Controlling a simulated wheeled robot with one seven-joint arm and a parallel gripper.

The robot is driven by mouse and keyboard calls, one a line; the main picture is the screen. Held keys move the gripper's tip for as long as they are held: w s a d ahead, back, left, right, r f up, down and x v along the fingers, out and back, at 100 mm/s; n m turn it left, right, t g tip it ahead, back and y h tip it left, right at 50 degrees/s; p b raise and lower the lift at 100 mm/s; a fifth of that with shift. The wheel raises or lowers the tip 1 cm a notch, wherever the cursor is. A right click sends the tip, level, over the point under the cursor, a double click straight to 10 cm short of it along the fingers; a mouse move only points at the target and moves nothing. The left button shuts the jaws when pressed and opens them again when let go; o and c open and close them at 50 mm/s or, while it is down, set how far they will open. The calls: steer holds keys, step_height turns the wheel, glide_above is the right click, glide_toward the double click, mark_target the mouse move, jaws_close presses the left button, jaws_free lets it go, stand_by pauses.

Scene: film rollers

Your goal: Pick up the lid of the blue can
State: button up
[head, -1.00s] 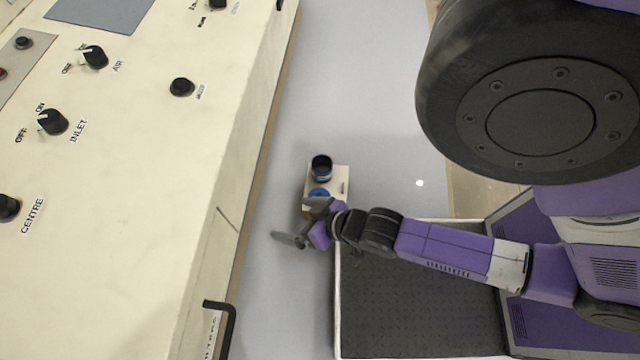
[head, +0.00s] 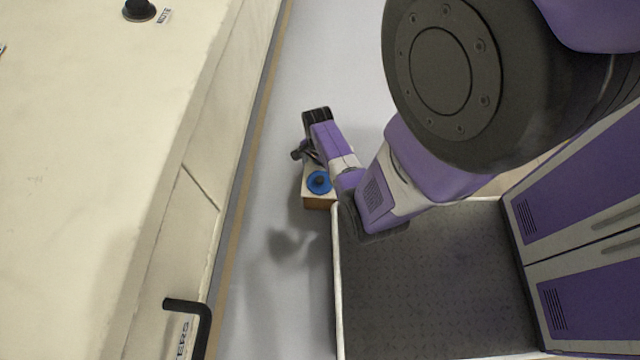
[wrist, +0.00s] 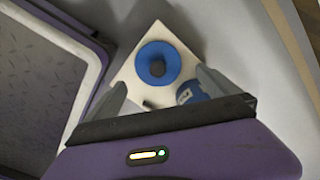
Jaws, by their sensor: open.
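The lid (head: 319,182) is a round blue disc with a dark knob at its middle. It lies on the top of a small pale box near the left edge of my tray-like base. In the wrist view the lid (wrist: 145,51) lies just beyond the fingertips, roughly between them in the picture. The blue can (wrist: 187,92) stands by the right finger, which partly hides it. In the head view my arm hides the can. My gripper (wrist: 161,84) is open and empty, above the box. In the head view my gripper (head: 303,151) shows only in part.
The small box (head: 320,203) stands on the grey floor, its white top (wrist: 130,74) turned like a diamond in the wrist view. A long cream control console (head: 140,130) with a black handle (head: 203,325) runs along the left. Grey floor lies clear between it and the box.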

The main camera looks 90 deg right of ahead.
mark_target(320, 179)
step_height(320, 179, down, 8)
steer(key=b, duration=0.4)
steer(key=shift+s+a+r, duration=0.15)
steer(key=c, duration=1)
steer(key=shift+r, duration=0.1)
